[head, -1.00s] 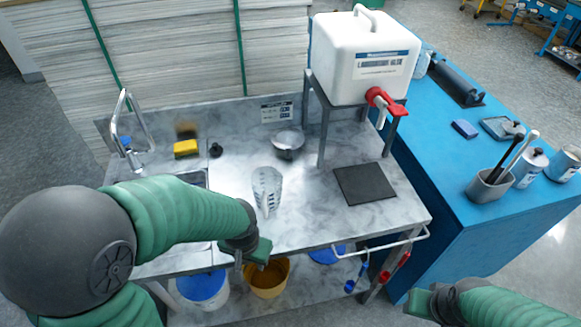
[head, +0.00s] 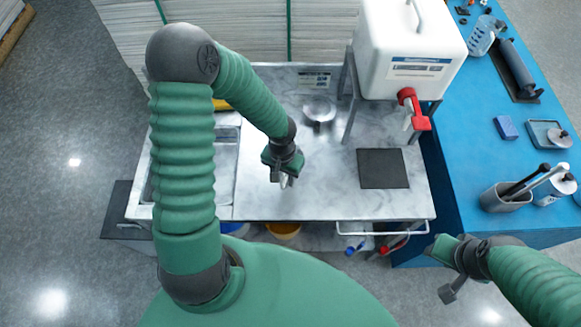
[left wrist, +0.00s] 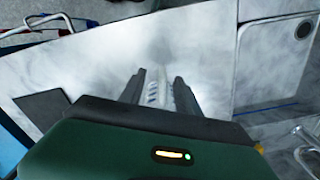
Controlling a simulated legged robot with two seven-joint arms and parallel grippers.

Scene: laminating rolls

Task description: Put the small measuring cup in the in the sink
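The small measuring cup is clear with markings; in the left wrist view the measuring cup (left wrist: 154,95) shows between my two fingers. My left gripper (head: 284,180) points down over the marble counter, right of the sink, and mostly hides the cup in the head view. In the left wrist view its fingers (left wrist: 160,80) are apart on either side of the cup; firm contact is not visible. The sink (head: 226,165) is at the counter's left, partly behind my left arm, and shows at upper right in the wrist view (left wrist: 275,60). My right gripper (head: 447,270) hangs off the counter's front right, apparently empty.
A metal pan (head: 319,110) sits behind my left gripper. A white tank (head: 412,50) with a red tap stands on a frame at the back right. A black mat (head: 383,168) lies on the right. The blue table (head: 450,165) holds bottles and a tool pot.

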